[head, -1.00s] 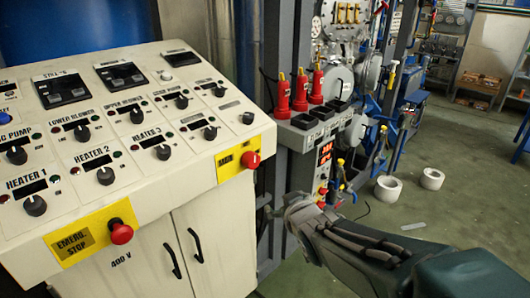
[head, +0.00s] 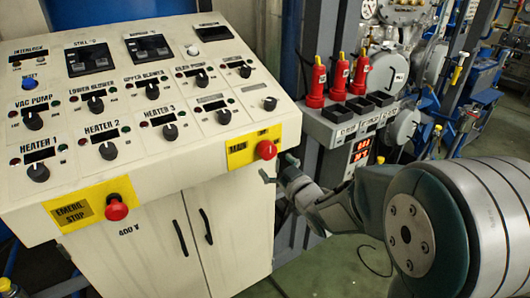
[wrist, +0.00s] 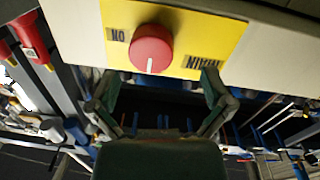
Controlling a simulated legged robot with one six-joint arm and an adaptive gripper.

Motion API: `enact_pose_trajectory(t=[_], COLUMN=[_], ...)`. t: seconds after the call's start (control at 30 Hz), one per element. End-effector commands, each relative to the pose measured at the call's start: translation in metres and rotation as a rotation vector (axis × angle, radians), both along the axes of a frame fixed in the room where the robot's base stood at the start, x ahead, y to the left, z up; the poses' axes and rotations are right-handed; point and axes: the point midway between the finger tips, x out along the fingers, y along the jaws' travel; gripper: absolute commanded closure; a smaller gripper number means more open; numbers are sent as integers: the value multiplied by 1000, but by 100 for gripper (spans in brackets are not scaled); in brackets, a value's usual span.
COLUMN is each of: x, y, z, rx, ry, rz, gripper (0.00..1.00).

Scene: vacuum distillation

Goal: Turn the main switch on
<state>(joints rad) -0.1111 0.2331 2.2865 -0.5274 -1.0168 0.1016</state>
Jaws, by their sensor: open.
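The main switch (head: 267,150) is a red round knob on a yellow plate (head: 240,153) marked MAIN, at the right end of the white control panel's front face. In the wrist view the red knob (wrist: 151,44) appears near the top centre, with a white mark on its lower side and an ON label to its left, upside down. My gripper (head: 278,167) is open and empty, just in front of and slightly below the knob. In the wrist view its two fingers (wrist: 158,82) are spread below the knob, one toward each side, not touching it.
A red emergency stop button (head: 116,210) sits on another yellow plate at the panel's left front. Black knobs and displays cover the sloped panel top (head: 205,95).

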Motion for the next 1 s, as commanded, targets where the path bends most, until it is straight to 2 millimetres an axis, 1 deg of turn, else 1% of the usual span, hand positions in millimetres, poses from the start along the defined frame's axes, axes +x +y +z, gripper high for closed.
enact_pose_trajectory(t=[0.1, 0.3, 0.47, 0.7, 0.77, 0.8, 0.87, 0.9, 1.0], x=[20, 43, 51, 51, 51, 51, 51, 51, 51], y=[9, 26, 32, 31, 30, 30, 30, 30, 30], z=[0, 0, 0, 0, 0, 0, 0, 0, 0], rx=[2, 0, -1, 0, 1, 1, 1, 1, 1], ry=[0, 0, -1, 0, 0, 0, 0, 0, 0], rz=[-1, -1, -1, -2, -2, -2, -2, -2, -2], gripper=[0, 0, 0, 0, 27, 45, 71, 76, 76])
